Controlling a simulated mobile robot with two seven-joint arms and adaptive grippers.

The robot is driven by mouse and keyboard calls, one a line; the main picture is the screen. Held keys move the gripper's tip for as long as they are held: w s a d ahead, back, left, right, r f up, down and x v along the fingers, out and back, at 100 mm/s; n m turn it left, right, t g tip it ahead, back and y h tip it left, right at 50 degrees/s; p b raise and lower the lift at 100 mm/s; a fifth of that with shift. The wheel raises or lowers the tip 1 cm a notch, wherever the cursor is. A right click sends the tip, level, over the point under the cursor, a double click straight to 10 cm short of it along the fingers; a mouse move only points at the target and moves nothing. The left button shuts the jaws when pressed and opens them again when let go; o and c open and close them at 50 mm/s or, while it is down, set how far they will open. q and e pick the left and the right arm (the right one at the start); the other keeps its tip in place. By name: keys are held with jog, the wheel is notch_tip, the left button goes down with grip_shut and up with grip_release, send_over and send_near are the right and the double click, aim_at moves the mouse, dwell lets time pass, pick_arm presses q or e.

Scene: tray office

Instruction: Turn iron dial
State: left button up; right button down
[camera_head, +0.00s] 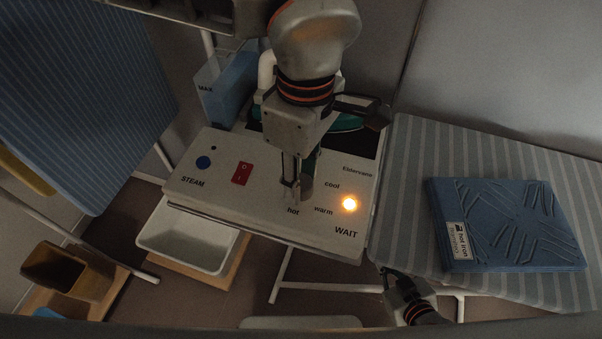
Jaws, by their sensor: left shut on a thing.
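The pale ironing control panel (225,207) lies in the middle of the head view. The words "cool", "warm" and "hot" are printed around the dial's place. My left gripper (298,191) comes down from above and is shut on the iron dial, beside "hot". Its fingers hide most of the dial, so its pointer setting cannot be read. An orange lamp (349,204) glows above the word "WAIT". My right gripper (392,279) is low in the view, beyond the panel's lower right corner. Its jaws are too small and dark to judge.
A teal iron (347,122) is partly hidden behind my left gripper. A blue "hot iron" mat (505,225) lies on the striped board (402,170). A white tray (187,240) stands below.

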aim_at(303, 178)
pick_arm(q)
jog(key=o, duration=1.1)
jog(key=shift+c, duration=0.2)
jog(key=shift+o, duration=0.3)
notch_tip(303, 178, up, 12)
jog(key=shift+w+d, duration=0.2)
jog(key=shift+w, duration=0.1)
